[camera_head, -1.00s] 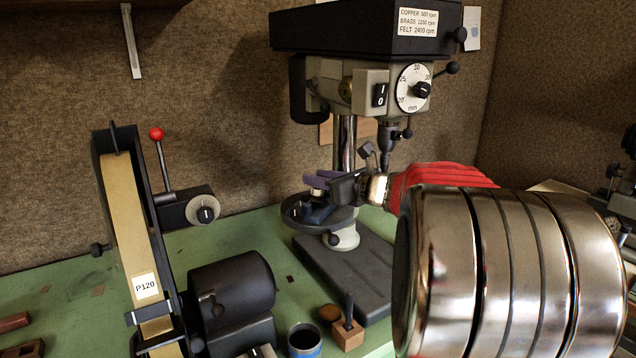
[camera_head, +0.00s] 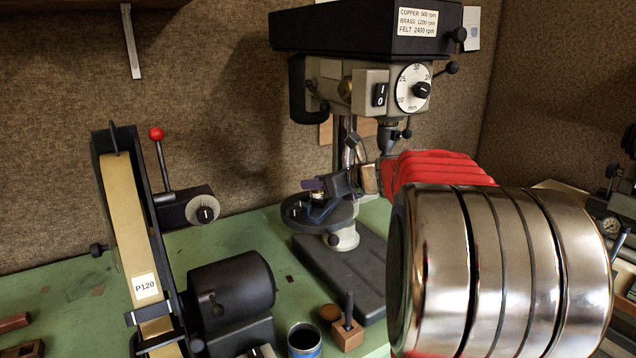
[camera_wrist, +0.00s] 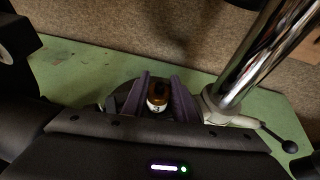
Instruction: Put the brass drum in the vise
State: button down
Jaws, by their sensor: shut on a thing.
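My gripper (camera_head: 314,185), with purple fingers, is above the small drill press table (camera_head: 340,221) in the head view. It is shut on the brass drum (camera_wrist: 157,92), which shows between both fingers in the wrist view, with a brown top and a white face marked "3". In the head view only a small part of the drum (camera_head: 317,195) shows below the fingers. The dark blue vise (camera_head: 320,212) sits on the table just under the drum. Whether the drum touches the vise jaws cannot be told.
The drill press column stands close beside my wrist, and the chuck (camera_head: 389,138) hangs to the right above. A belt sander (camera_head: 140,230) stands at left. A blue-rimmed cup (camera_head: 304,341) and a wooden block (camera_head: 347,335) are at the front.

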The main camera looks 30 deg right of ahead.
jog(key=c, duration=1.4)
grip_release()
jog(key=shift+f, duration=0.15)
jog(key=shift+c, duration=0.2)
jog(key=v, duration=1.2)
